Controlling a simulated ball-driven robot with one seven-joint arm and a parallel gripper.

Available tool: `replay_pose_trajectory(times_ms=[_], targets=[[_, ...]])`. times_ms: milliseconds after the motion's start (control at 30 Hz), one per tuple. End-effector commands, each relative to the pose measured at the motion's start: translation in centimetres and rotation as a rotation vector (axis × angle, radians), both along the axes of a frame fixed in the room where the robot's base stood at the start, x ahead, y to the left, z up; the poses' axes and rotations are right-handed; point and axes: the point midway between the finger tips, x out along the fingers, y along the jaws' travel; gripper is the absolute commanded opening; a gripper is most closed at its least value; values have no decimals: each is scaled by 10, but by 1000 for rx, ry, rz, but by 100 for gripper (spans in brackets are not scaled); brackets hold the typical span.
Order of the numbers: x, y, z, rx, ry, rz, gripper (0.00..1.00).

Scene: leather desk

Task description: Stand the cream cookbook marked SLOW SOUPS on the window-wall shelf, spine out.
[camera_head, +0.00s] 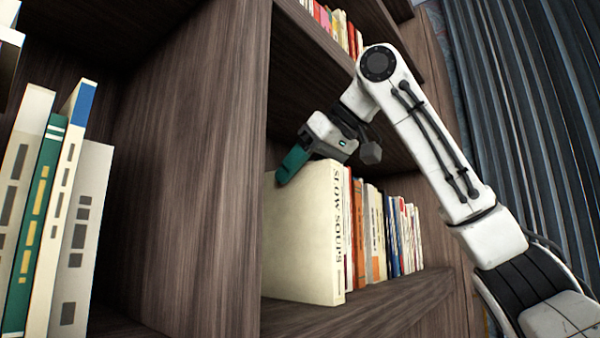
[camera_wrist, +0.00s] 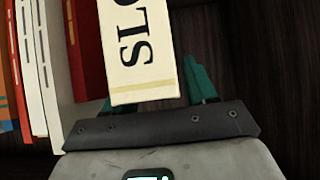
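The cream cookbook (camera_head: 302,238) stands upright on the shelf (camera_head: 375,300), at the left end of a row of books. Its spine faces out and reads SLOW SOUPS. My gripper (camera_head: 296,164) is at the book's top, with one teal finger over its left cover near the upper edge. In the wrist view the cookbook's spine (camera_wrist: 140,60) lies between the teal fingers, one on its right and a sliver of the other on its left. The fingers are close to the covers. Whether they press on the book or stand slightly apart I cannot tell.
Red, orange, white and blue books (camera_head: 382,230) stand just right of the cookbook. A wooden upright panel (camera_head: 195,190) bounds the bay on the left, with more books (camera_head: 45,210) beyond it. A higher shelf holds books (camera_head: 335,22). A dark curtain (camera_head: 530,110) hangs at right.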

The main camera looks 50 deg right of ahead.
Motion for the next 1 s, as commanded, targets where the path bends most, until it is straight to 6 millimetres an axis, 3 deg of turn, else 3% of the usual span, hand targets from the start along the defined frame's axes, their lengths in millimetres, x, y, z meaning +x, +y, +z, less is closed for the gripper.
replay_pose_trajectory(times_ms=[433, 1000], targets=[[-6, 0, 7, 1, -3, 1, 64], [-86, -4, 67, -1, -1, -3, 64]])
